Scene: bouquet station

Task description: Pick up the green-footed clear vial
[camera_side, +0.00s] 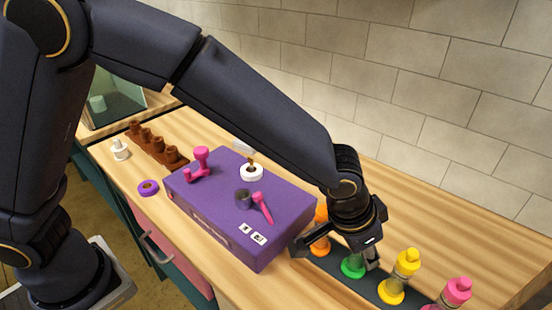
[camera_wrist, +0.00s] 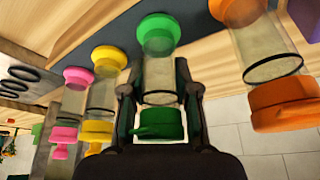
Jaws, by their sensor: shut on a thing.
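The green-footed clear vial shows in the wrist view, with its clear tube (camera_wrist: 158,78), round green foot (camera_wrist: 158,34) and green cap (camera_wrist: 158,124). My gripper (camera_wrist: 160,85) has one finger on each side of the tube and is shut on it. In the side view my gripper (camera_side: 338,250) is low over the row of vials, and the green foot (camera_side: 353,267) shows beneath it at the dark strip (camera_side: 372,284). The hand hides the vial's upper part there. I cannot tell whether the foot touches the strip.
An orange vial (camera_side: 319,248) stands close on one side, a yellow vial (camera_side: 397,276) on the other, and a pink vial (camera_side: 453,292) beyond. A purple case (camera_side: 215,215) carrying small pink tools lies left of my gripper. A tiled wall (camera_side: 420,60) rises behind.

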